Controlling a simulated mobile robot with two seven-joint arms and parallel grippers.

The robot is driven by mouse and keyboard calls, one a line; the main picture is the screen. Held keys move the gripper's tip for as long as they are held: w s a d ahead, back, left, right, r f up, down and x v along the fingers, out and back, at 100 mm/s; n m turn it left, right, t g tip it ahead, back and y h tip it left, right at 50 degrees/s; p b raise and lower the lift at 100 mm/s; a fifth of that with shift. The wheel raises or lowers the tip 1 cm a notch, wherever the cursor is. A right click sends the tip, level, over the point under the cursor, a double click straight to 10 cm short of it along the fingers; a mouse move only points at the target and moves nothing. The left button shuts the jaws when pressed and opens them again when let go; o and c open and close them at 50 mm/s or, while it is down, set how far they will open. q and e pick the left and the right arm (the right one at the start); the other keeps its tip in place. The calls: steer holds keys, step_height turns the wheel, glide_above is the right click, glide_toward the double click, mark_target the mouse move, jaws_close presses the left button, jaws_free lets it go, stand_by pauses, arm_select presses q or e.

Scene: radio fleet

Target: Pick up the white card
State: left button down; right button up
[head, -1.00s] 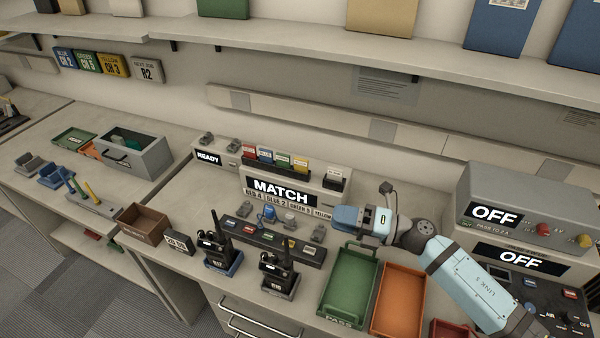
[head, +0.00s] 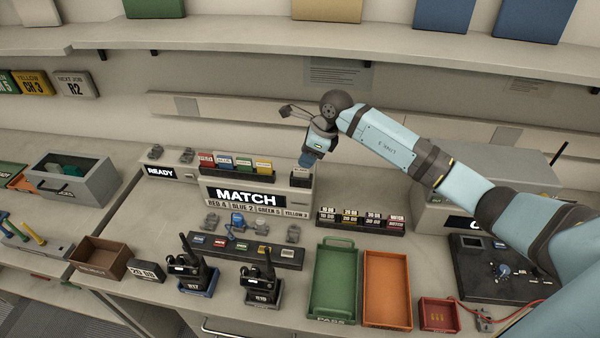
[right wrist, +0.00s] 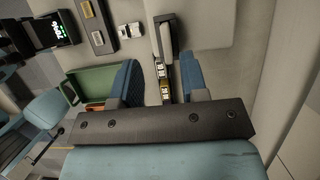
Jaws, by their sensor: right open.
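The white card (head: 301,174) appears as a small pale piece in a dark holder at the right end of the MATCH box top. My right gripper (head: 306,161) points down just above it and hides part of it. In the right wrist view the two blue fingers (right wrist: 160,83) stand apart. Dark strips with small yellow and white labels (right wrist: 163,78) show beyond the gap. I cannot make out the card for certain there or see any contact. My left gripper is not in view.
The MATCH box (head: 256,198) also carries a rack of coloured cards (head: 235,165) left of the gripper. A rack of labelled blocks (head: 360,219), a green tray (head: 335,283) and an orange tray (head: 387,290) lie in front. A wall shelf (head: 250,40) runs above.

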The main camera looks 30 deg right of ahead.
mark_target(301, 168)
steer(key=x, duration=0.2)
steer(key=p+x, duration=0.1)
steer(key=x, duration=0.2)
steer(key=shift+w+d+f+p, duration=0.25)
steer(key=shift+f+p, duration=0.1)
steer(key=shift+f, duration=0.25)
jaws_close()
